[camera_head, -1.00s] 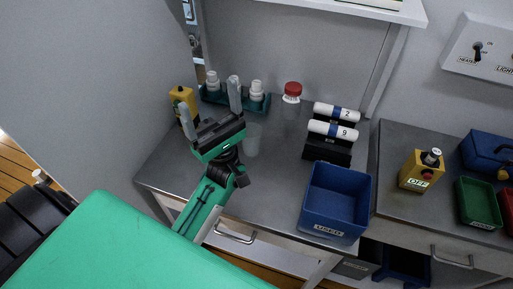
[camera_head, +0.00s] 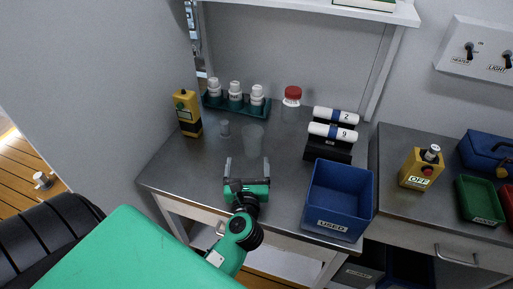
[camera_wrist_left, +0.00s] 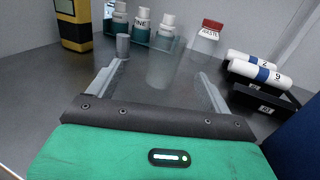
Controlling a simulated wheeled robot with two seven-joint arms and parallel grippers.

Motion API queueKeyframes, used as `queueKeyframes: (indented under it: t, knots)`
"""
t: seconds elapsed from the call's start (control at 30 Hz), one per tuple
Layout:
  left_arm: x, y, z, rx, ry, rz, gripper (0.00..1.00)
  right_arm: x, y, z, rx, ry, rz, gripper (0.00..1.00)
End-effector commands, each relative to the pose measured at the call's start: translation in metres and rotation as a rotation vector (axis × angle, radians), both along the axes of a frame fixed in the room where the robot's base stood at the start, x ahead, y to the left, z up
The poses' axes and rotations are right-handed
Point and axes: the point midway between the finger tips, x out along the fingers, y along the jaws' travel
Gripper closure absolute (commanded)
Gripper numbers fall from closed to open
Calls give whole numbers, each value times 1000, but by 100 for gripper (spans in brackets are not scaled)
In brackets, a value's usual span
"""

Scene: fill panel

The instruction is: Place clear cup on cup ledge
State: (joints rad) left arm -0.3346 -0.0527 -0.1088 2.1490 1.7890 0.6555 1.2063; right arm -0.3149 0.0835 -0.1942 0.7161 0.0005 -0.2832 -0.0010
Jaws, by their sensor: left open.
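The clear cup (camera_head: 253,140) is a faint, see-through upright shape on the grey worktop, in front of the bottle rack. It also shows faintly in the left wrist view (camera_wrist_left: 160,66), beyond and between my finger lines. My left gripper (camera_head: 247,164) is open and empty, low over the worktop on the near side of the cup, with its fingers pointing toward it. I cannot tell for sure which surface is the cup ledge. My right gripper is not in view.
A small grey cylinder (camera_head: 225,129) stands left of the cup. Behind are a green rack (camera_head: 222,105) with white bottles, a yellow device (camera_head: 187,113) and a red-lidded jar (camera_head: 292,96). Right are labelled rolls on a black holder (camera_head: 315,153) and a blue USED bin (camera_head: 337,202).

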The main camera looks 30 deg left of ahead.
Motion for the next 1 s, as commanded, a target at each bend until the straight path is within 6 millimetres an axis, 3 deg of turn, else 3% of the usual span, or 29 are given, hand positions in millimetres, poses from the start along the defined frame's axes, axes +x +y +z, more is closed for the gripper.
queueKeyframes:
  t: [0.17,0.53,0.77,1.0]
  knots:
    - [10,3,-3,-21,8,-15,17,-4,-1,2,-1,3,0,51]
    - [65,35,-3,-20,7,-14,17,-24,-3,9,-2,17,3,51]
    - [78,43,-3,-20,7,-13,17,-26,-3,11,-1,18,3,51]
    - [109,53,-3,-18,7,-13,17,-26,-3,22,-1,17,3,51]
